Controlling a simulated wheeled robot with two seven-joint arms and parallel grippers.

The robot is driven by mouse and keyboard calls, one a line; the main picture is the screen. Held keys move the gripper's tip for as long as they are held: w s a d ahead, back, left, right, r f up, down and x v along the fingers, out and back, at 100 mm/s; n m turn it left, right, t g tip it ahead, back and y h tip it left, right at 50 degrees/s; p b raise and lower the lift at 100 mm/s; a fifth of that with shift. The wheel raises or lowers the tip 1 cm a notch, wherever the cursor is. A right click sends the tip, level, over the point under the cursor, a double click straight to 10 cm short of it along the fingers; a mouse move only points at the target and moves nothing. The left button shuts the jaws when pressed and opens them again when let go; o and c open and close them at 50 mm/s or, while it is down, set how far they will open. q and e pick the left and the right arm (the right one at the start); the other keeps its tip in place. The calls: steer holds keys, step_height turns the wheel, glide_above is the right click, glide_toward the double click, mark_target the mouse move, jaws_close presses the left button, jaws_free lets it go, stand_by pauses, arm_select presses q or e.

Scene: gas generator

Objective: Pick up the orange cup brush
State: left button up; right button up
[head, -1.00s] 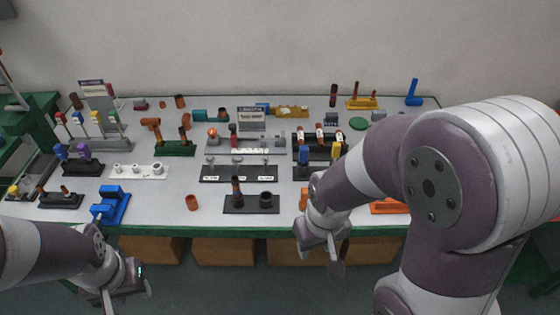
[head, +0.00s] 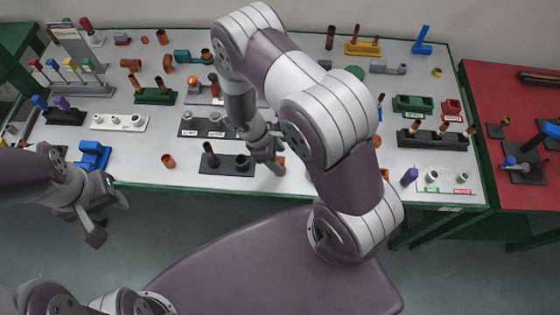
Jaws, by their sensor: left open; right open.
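I cannot tell for certain which orange piece is the cup brush. A small orange cylinder (head: 281,162) stands near the table's front edge, partly hidden by my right gripper. Another orange-brown cylinder (head: 168,161) stands further left, beside a black holder. My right gripper (head: 271,160) is open and points down, close beside the first cylinder; whether it touches cannot be told. My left gripper (head: 106,218) is open and empty, in front of the table's front edge at the left.
The grey table (head: 226,180) carries many holders and parts, including a black holder (head: 228,163) left of my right gripper and a blue block (head: 92,155). My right arm hides the table's middle. A red table (head: 505,90) stands at the right.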

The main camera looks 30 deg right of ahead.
steer(key=x, duration=0.2)
steer(key=shift+s+a+f, duration=0.1)
steer(key=shift+s+f, duration=0.05)
steer(key=shift+f, duration=0.2)
steer(key=c, duration=0.9)
arm_select(q)
steer(key=shift+s+a+r, duration=0.1)
steer(key=shift+r, duration=0.2)
arm_select(e)
steer(key=shift+r, duration=0.15)
